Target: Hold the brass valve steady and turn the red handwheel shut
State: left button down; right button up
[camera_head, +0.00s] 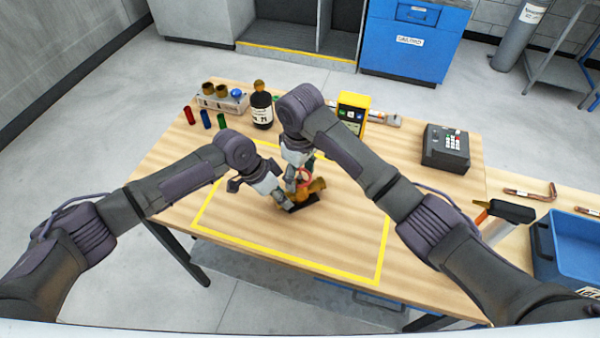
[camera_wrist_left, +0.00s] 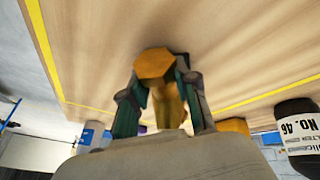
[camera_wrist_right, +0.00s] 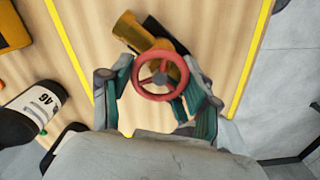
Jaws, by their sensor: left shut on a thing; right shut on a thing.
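The brass valve (camera_head: 317,187) is above the table inside the yellow outline, partly covered by my grippers. My left gripper (camera_head: 284,196) is shut on the valve's body from the left. In the left wrist view the valve's hexagonal brass end (camera_wrist_left: 154,64) shows between the fingers. The red handwheel (camera_wrist_right: 160,66) is a spoked ring facing the right wrist camera. My right gripper (camera_wrist_right: 158,92) is shut on the handwheel, one finger on each side of its rim. Behind the wheel, the valve's brass end (camera_wrist_right: 128,28) sticks out to the upper left.
A dark bottle (camera_head: 262,108), a rack with brass parts (camera_head: 222,100), small coloured cylinders (camera_head: 205,119) and a yellow device (camera_head: 352,110) stand at the back. A black keypad box (camera_head: 446,148) and blue bin (camera_head: 572,246) are right. The outlined area's front is clear.

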jog(key=shift+r+m, duration=0.1)
jog(key=shift+m, duration=0.3)
jog(key=o, duration=1.2)
jog(key=shift+c, duration=0.2)
